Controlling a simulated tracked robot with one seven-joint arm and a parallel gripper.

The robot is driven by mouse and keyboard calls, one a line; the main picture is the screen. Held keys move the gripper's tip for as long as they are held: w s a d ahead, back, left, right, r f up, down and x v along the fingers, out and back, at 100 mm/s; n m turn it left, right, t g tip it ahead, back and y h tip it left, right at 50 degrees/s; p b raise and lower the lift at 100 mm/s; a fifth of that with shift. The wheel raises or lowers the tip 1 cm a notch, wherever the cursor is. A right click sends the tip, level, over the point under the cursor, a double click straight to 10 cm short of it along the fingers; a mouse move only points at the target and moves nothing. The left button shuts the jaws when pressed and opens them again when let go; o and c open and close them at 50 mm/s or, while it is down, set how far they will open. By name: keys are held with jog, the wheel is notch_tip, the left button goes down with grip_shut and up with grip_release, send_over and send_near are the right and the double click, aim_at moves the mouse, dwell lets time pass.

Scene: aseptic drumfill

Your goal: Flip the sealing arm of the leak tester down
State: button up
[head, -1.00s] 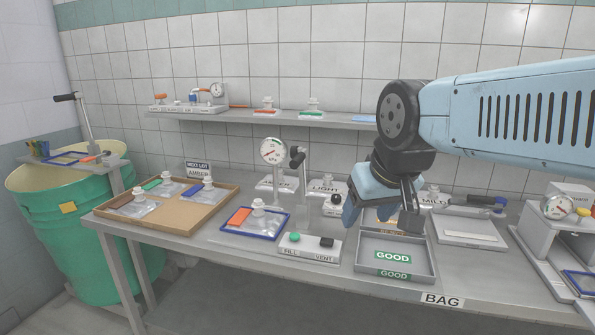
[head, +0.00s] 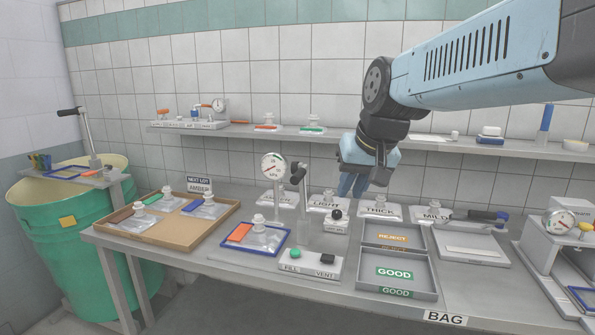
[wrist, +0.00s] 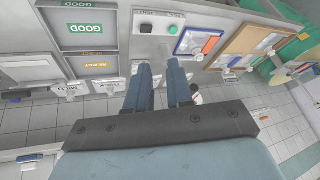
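The leak tester is the grey base (head: 309,265) with a green FILL button and a black VENT button, beside a round dial gauge (head: 273,167) on a post. A grey upright arm with a black grip, which looks like the sealing arm (head: 302,200), stands raised next to the gauge. My gripper (head: 350,187) hangs to the right of this arm, above the back of the bench and clear of it. Its two blue fingers are apart and empty in the wrist view (wrist: 159,68). The wrist view also shows the base and buttons (wrist: 160,29) past the fingertips.
A blue-rimmed tray (head: 247,249) with a bag lies left of the base. REJECT and GOOD trays (head: 427,270) lie to the right. Labelled bags, including THICK (head: 380,211), line the back. A wall shelf (head: 235,126) runs behind my gripper.

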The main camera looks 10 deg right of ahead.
jog(key=shift+m+y, duration=0.4)
jog(key=shift+m, duration=0.5)
jog(key=w+r, duration=0.1)
jog(key=w, duration=0.2)
jog(key=w+d+r, duration=0.1)
jog(key=w, duration=0.2)
jog(key=w+r, duration=0.1)
jog(key=w, duration=0.2)
jog(key=shift+w+d, duration=0.15)
jog(key=shift+d, duration=0.15)
grip_shut()
jog(key=w+d+r+m, duration=0.1)
jog(key=w+d, duration=0.1)
jog(key=w, duration=0.7)
jog(key=shift+w+d+r+m+t+y, duration=0.3)
jog(key=shift+w+d, duration=0.05)
jog(key=shift+d, duration=0.05)
